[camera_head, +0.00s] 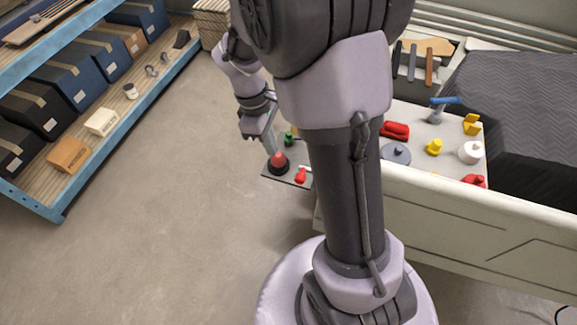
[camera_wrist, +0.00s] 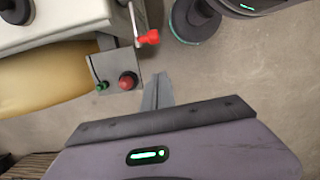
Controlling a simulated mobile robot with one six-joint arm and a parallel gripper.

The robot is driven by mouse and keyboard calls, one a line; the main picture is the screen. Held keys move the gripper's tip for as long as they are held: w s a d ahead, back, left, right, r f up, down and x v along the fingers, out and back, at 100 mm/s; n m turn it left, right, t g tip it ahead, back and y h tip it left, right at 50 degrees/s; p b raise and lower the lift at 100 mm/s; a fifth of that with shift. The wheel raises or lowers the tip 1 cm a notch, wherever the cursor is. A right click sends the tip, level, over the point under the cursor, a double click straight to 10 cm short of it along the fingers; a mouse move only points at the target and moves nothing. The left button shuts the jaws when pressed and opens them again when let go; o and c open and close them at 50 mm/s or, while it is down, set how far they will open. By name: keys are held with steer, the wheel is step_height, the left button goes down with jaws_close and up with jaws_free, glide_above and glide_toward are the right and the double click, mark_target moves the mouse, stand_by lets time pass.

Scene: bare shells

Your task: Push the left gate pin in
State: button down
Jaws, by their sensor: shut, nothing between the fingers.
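A grey control plate (camera_head: 268,176) beside the table carries a red domed button on a dark base (camera_head: 279,162), a green knob (camera_head: 289,138) and a red knob on a pale rod (camera_head: 301,176). In the wrist view the red button (camera_wrist: 128,80) and green knob (camera_wrist: 102,86) sit left of my fingertips, and the red knob (camera_wrist: 148,37) lies beyond them. I cannot tell for certain which part is the left gate pin. My gripper (camera_head: 272,147) is shut and empty, just above the plate by the red button. It also shows in the wrist view (camera_wrist: 157,78), apart from the controls.
A blue shelf (camera_head: 60,205) with boxes stands at left. The white table (camera_head: 415,150) at right holds red, yellow and white parts and a blue-headed tool. A dark ribbed belt (camera_head: 515,100) lies behind it. The floor (camera_head: 170,220) between is clear.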

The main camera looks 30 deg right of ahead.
steer(key=s+d+f+b, duration=0.2)
steer(key=s+d+f, duration=0.1)
steer(key=f, duration=0.5)
steer(key=shift+s+f, duration=0.3)
steer(key=shift+f, duration=0.05)
steer(key=shift+d, duration=0.1)
steer(key=s+d, duration=0.1)
steer(key=s, duration=0.1)
steer(key=s+d, duration=0.2)
steer(key=shift+s+d+p, duration=0.15)
steer(key=shift+s+p, duration=0.05)
steer(key=shift+p, duration=0.1)
steer(key=w+a+r+p, duration=0.3)
steer(key=w+r+p, duration=0.1)
steer(key=r, duration=0.7)
steer(key=shift+a+r, duration=0.2)
steer(key=shift+r, duration=0.15)
